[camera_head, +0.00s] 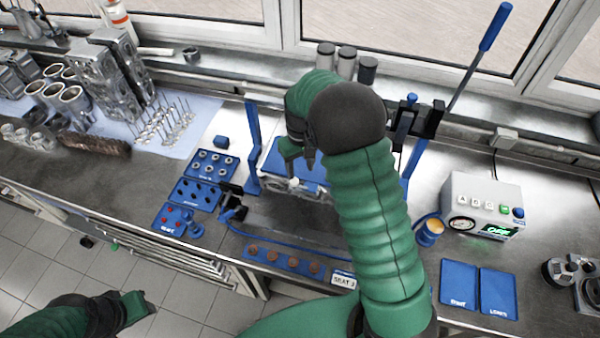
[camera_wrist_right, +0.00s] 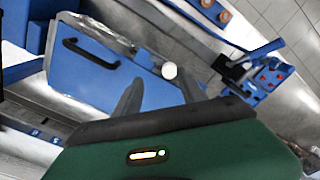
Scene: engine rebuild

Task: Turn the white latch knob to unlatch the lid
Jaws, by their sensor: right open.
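The white latch knob (camera_wrist_right: 170,71) shows in the wrist view, at the edge of the blue lid (camera_wrist_right: 115,85) and just beyond my fingertips. In the head view the knob (camera_head: 293,184) is a small pale spot at the lid's front-left. The lid (camera_head: 276,157) is partly hidden by my right arm and has a black handle (camera_wrist_right: 90,53). My right gripper (camera_head: 299,157) points down above the knob. In the wrist view its open fingers (camera_wrist_right: 160,90) lie on either side of the knob's line, apart from it. My left gripper (camera_head: 137,306) is low at the left, away from the bench.
Blue trays (camera_head: 197,193) with small parts lie left of the lid. A blue upright post (camera_head: 252,140) and a long blue lever (camera_head: 494,27) stand nearby. A grey control box (camera_head: 483,205) is at the right. Metal engine parts (camera_head: 97,80) fill the back left.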

